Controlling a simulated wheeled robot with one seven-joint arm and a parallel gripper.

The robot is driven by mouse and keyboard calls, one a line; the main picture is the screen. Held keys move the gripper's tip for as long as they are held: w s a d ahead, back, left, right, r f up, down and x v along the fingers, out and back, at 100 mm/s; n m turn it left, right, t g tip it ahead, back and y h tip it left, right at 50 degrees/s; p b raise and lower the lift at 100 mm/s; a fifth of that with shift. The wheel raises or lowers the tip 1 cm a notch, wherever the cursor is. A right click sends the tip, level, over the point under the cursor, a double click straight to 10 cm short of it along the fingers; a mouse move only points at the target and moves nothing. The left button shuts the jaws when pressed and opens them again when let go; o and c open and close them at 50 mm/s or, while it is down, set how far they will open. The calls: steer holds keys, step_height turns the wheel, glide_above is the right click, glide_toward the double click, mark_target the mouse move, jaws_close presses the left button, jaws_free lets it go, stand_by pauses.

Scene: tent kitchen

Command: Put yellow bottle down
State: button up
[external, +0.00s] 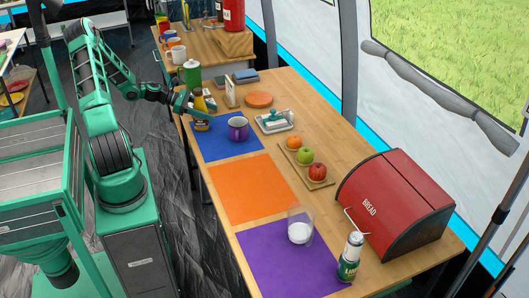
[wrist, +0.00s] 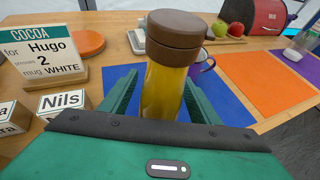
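The yellow bottle (wrist: 165,90), with a brown lid, stands upright between the fingers of my gripper (wrist: 162,104) in the wrist view. The fingers lie close against both sides, and the gripper looks shut on it. Its base is hidden behind the gripper body there. In the external view my gripper (external: 197,111) is at the far left edge of the blue mat (external: 236,148). The bottle's yellow lower part (external: 201,126) shows just below the fingers, at or just above the mat; I cannot tell whether it touches.
A purple mug (external: 238,129) stands on the blue mat, right of the bottle. A cocoa sign (wrist: 42,52) and name cards (wrist: 62,101) are close on the left in the wrist view. A butter dish (external: 274,121) is behind. The orange mat (external: 252,190) is clear.

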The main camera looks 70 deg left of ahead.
steer(key=v, duration=0.7)
steer(key=shift+s+r, duration=0.2)
steer(key=shift+s, duration=0.05)
steer(key=shift+a, duration=0.1)
